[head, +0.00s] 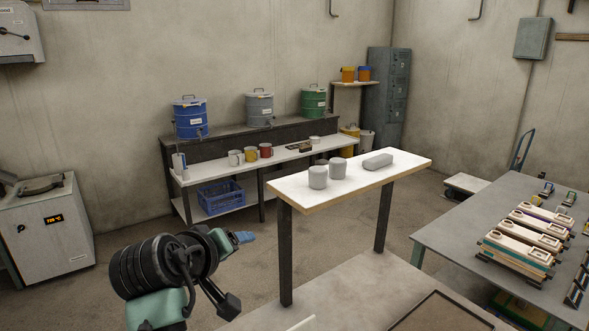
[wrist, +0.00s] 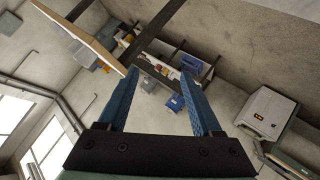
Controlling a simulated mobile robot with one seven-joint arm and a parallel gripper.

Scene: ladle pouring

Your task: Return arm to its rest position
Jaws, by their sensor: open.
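My gripper (head: 244,238) is at the lower left of the head view, held in the air in front of the shelf bench. Its blue fingers also show in the wrist view (wrist: 160,78), spread apart with nothing between them. My arm is bent, with the dark wrist joint and teal links near the bottom edge. The gripper is apart from the white-topped table (head: 345,188) and touches nothing.
The white-topped table holds grey rounded pieces (head: 318,177). Behind it, a bench (head: 290,160) carries cups, with several drums above and a blue crate (head: 221,197) below. A grey cabinet (head: 44,235) stands left. A grey table (head: 460,240) with moulds stands right.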

